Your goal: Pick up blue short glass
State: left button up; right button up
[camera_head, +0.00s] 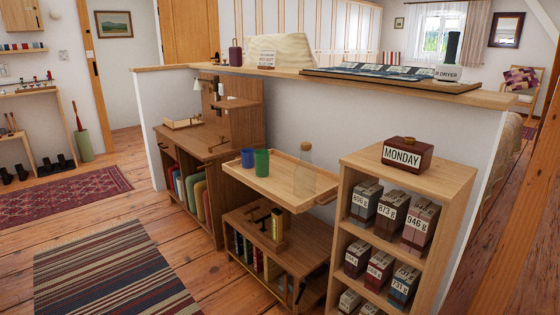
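A short blue glass (248,158) stands upright on a light wooden tray-like top (277,192), near its back left corner. A taller green glass (262,163) stands just right of it, very close; I cannot tell whether they touch. A clear bottle (304,165) stands on the same top, toward the right. Neither of my grippers shows in the head view.
A cabinet with a desk top (196,141) stands to the left. A shelf (405,172) with labelled boxes and a MONDAY block (407,155) stands to the right. A half wall with a wooden ledge (330,78) runs behind. Open floor with a striped rug (115,275) lies front left.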

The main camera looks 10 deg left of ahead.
aim_at(247, 155)
jog(key=i+j+z, duration=0.35)
jog(key=j+z, duration=0.15)
jog(key=i+j+z, duration=0.2)
jog(key=j, duration=0.15)
jog(key=i+j, duration=0.15)
jog(key=j, duration=0.3)
jog(key=i+j+z, duration=0.1)
jog(key=j, duration=0.3)
jog(key=i+j+z, duration=0.1)
jog(key=j, duration=0.35)
jog(key=i+j, duration=0.1)
jog(key=j, duration=0.35)
jog(key=i+j+z, duration=0.1)
jog(key=j, duration=0.35)
